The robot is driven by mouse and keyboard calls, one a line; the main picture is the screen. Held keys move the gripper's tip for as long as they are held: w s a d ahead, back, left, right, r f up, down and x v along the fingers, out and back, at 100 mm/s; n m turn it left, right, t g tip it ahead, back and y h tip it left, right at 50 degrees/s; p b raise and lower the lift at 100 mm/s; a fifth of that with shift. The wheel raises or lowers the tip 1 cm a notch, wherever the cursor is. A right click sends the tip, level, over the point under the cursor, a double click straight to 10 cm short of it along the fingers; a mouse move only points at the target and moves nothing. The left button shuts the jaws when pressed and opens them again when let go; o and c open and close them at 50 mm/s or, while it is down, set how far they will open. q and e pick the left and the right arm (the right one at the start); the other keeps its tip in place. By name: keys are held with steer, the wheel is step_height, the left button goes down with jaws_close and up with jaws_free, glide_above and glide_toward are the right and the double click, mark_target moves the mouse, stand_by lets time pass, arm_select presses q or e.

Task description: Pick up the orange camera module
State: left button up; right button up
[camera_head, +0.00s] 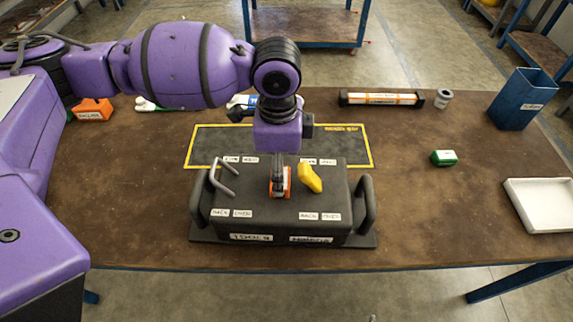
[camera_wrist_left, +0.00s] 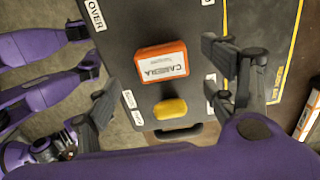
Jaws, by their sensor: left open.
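The orange camera module (camera_head: 288,180) sits on top of the dark tool box (camera_head: 340,200), near its middle. In the left wrist view the orange camera module (camera_wrist_left: 147,63) shows a white label reading CAMERA. My left gripper (camera_head: 277,178) points straight down over it and partly hides it. In the left wrist view my left gripper (camera_wrist_left: 160,65) is open, with one finger on each side of the module and a visible gap to both. Whether the fingertips reach down to its height is hard to tell. I do not make out my right gripper.
A yellow piece (camera_head: 310,179) lies close to the module on the box lid. Handles (camera_head: 365,203) rise at the box ends.

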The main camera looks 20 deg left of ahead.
arm_select(q)
step_height(320, 180, down, 5)
steer(key=shift+r, duration=0.15)
steer(key=shift+w, duration=0.1)
steer(key=c, duration=1.2)
steer(key=shift+c, duration=0.6)
arm_select(e)
steer(key=shift+w+a+r, duration=0.15)
steer(key=shift+w+a, duration=0.05)
steer(key=shift+w, duration=0.4)
